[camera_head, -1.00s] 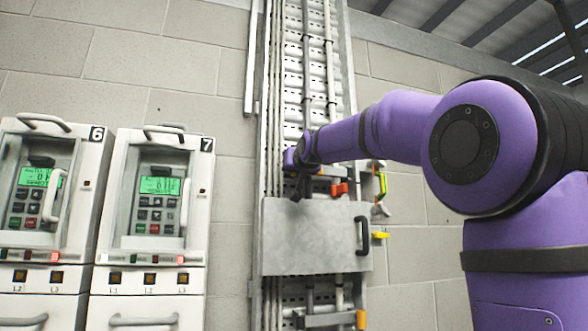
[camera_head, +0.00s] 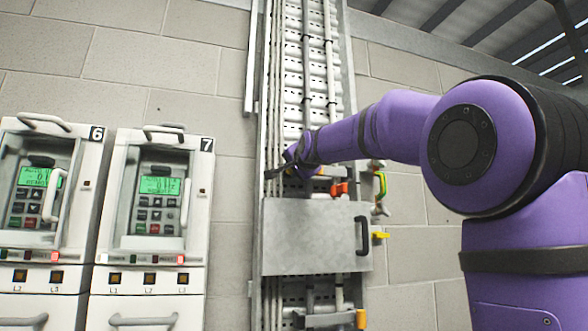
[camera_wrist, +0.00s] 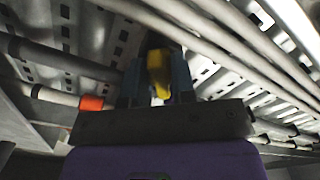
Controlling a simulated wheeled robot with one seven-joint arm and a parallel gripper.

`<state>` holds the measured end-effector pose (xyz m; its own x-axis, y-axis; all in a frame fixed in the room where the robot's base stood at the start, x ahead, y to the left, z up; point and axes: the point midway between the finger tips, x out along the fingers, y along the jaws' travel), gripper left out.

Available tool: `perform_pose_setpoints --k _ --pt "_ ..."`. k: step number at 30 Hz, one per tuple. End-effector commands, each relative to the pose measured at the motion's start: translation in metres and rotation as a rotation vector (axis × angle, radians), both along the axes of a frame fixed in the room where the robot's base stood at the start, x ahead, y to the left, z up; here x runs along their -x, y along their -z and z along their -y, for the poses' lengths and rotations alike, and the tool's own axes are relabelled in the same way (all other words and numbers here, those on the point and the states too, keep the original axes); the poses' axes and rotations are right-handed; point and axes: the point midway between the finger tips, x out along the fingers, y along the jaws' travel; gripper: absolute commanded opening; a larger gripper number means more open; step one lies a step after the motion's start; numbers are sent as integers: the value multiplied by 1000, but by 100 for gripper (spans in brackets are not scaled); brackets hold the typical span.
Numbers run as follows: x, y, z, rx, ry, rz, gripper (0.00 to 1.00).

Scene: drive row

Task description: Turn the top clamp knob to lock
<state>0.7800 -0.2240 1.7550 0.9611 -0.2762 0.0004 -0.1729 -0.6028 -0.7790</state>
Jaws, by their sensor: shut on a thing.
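In the wrist view my gripper (camera_wrist: 158,88) is shut on a yellow clamp knob (camera_wrist: 158,72), which sits between its two dark fingers. The knob stands in front of the perforated metal tray, and its far end is in shadow. In the head view my gripper (camera_head: 275,172) is at the cable tray, just above the grey metal cover plate (camera_head: 310,236). The knob itself is hidden there by my gripper and wrist. A second yellow knob (camera_head: 381,235) sticks out to the right of the cover plate.
An orange-red fitting (camera_head: 339,189) is just right of my gripper; one also shows in the wrist view (camera_wrist: 92,103). Pipes run along the tray (camera_head: 317,60). A dark handle (camera_head: 362,236) is on the cover plate. Drive cabinets 6 (camera_head: 85,150) and 7 (camera_head: 198,215) stand at left.

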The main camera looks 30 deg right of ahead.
Motion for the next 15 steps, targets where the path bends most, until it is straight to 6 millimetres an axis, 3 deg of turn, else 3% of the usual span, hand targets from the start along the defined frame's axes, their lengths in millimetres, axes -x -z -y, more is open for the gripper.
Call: perform_pose_setpoints --k 15 --pt "0 1 1 -442 1 124 1"
